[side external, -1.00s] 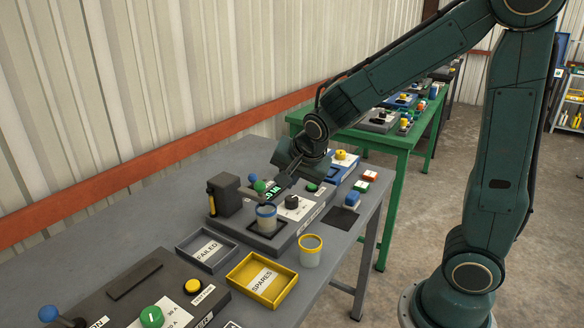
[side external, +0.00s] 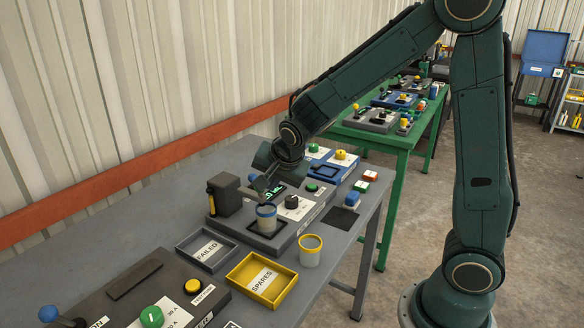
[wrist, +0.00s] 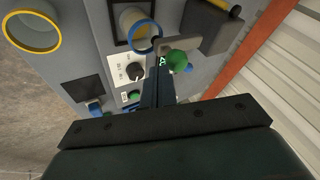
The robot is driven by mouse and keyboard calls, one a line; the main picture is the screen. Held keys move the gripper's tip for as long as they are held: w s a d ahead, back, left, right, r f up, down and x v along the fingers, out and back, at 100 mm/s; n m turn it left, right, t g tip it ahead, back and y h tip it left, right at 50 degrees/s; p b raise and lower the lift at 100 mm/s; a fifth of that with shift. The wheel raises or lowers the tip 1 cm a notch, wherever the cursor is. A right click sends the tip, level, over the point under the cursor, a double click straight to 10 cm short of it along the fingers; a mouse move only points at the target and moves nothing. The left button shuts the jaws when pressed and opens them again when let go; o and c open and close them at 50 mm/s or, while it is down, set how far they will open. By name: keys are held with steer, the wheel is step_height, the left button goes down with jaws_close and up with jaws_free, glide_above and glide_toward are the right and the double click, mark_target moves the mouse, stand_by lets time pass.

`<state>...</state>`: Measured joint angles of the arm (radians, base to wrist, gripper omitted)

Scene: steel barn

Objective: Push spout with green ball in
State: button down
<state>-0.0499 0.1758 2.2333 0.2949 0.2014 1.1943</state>
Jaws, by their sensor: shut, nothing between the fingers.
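The green ball (wrist: 179,62) sits on a grey spout (wrist: 185,45) in the wrist view. The spout's end is near the rim of a blue-rimmed cup (wrist: 141,36). This cup also stands on the grey machine in the side view (side external: 266,218). My gripper (wrist: 158,72) is shut and empty, its fingertips just left of the green ball in the wrist view; I cannot tell whether they touch it. In the side view my gripper (side external: 262,190) is over the back of the machine, and the green ball is hidden there.
A blue ball (side external: 253,177) is close beside my gripper. A black block (side external: 225,195) stands left on the machine, with a black knob (side external: 291,202) to the right. A yellow-rimmed cup (side external: 310,256), a FAILED tray (side external: 184,252) and a SPARES tray (side external: 238,286) are in front.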

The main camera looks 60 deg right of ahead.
steer(key=w, duration=0.7)
steer(key=shift+w, duration=0.15)
stand_by(0.3)
steer(key=shift+r, duration=0.1)
steer(key=shift+s+d+r, duration=0.1)
steer(key=shift+s+d, duration=0.05)
steer(key=shift+s, duration=0.4)
steer(key=s, duration=0.3)
steer(key=shift+d+r, duration=0.25)
steer(key=v, duration=1)
steer(key=shift+s, duration=0.15)
